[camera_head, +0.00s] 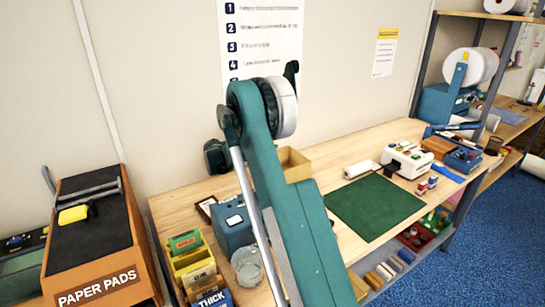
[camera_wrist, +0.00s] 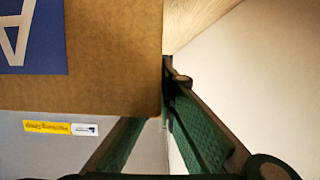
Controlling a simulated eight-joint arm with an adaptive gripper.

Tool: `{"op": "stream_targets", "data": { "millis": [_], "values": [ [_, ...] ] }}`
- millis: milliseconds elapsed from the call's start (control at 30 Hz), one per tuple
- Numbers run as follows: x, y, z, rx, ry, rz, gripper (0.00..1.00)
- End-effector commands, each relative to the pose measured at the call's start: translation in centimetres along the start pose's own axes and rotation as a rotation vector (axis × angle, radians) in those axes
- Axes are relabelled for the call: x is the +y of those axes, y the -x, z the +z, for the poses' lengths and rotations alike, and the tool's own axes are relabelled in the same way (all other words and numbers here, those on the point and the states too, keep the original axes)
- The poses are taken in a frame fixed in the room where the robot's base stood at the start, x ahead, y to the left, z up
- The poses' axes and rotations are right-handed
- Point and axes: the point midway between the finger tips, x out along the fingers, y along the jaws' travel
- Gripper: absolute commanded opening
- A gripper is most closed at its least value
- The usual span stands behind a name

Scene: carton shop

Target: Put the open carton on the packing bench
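The open carton is brown cardboard with a blue label bearing a white letter; it fills the upper left of the wrist view (camera_wrist: 110,90). In the head view a tan open box, apparently this carton (camera_head: 293,162), shows beside my arm, which hides part of it. My gripper (camera_wrist: 163,100) straddles the carton's side wall: one green-padded finger lies along the outside, and the other runs behind the near wall with its tip hidden. The fingers converge on the wall and appear shut on it. The wooden packing bench (camera_head: 338,153) runs along the wall; I cannot tell whether the carton touches it.
A green mat (camera_head: 375,206) lies clear on the bench. A white machine (camera_head: 407,160) and a white roll (camera_head: 361,169) stand behind it. A blue box (camera_head: 232,224), a glass jar (camera_head: 247,267) and yellow bins (camera_head: 191,262) crowd the left. A paper pads dispenser (camera_head: 92,240) stands further left.

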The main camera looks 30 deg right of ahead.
Motion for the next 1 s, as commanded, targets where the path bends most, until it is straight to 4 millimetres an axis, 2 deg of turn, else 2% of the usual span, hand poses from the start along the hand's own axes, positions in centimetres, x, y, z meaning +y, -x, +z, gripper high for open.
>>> {"op": "stream_targets", "data": {
  "millis": [200, 633, 800, 1000],
  "values": [
    [-0.1, -0.6, 2.0, 0.000, 0.000, 0.000, 0.00],
    [0.0, -0.7, 2.4, 0.000, 0.000, 0.000, 0.00],
    [0.0, -0.7, 2.3, 0.000, 0.000, 0.000, 0.18],
    [0.0, -0.7, 2.3, 0.000, 0.000, 0.000, 0.18]
  ]
}}
